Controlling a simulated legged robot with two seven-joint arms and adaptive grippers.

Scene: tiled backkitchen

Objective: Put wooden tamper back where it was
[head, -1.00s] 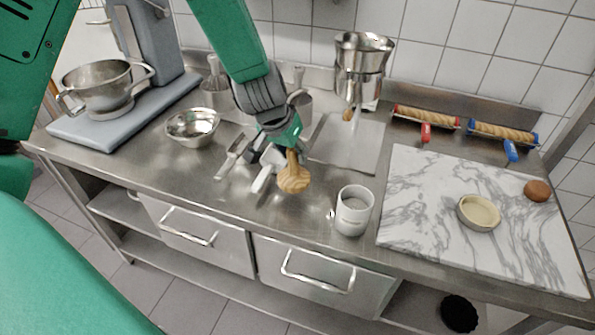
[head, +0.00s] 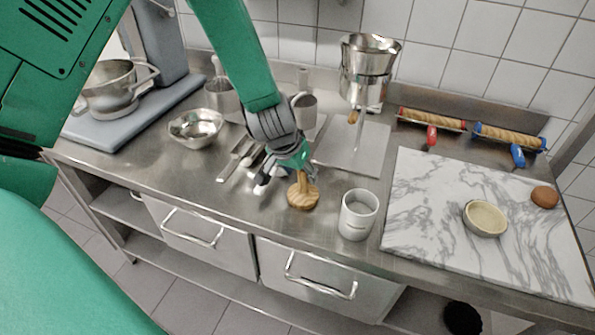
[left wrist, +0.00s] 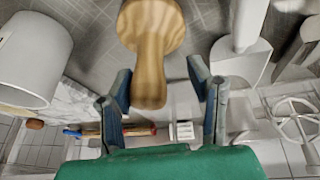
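The wooden tamper (head: 303,194) stands upright on the steel counter, its broad round base down, left of the white cup (head: 358,214). My left gripper (head: 285,174) is at the top of its handle. In the left wrist view the tamper (left wrist: 150,45) has its handle end between the two spread fingers (left wrist: 160,90), with a gap visible on both sides. The left gripper is open and not clamped on it. In the head view the gripper hides the handle's top. My right gripper is not in view.
Scraper-like tools (head: 240,155) lie just left of the gripper. A metal bowl (head: 195,128) is farther left. A funnel dispenser (head: 367,70) stands behind. A marble board (head: 430,230) with a small tart dish (head: 485,218) fills the right. Bare counter lies in front of the tamper.

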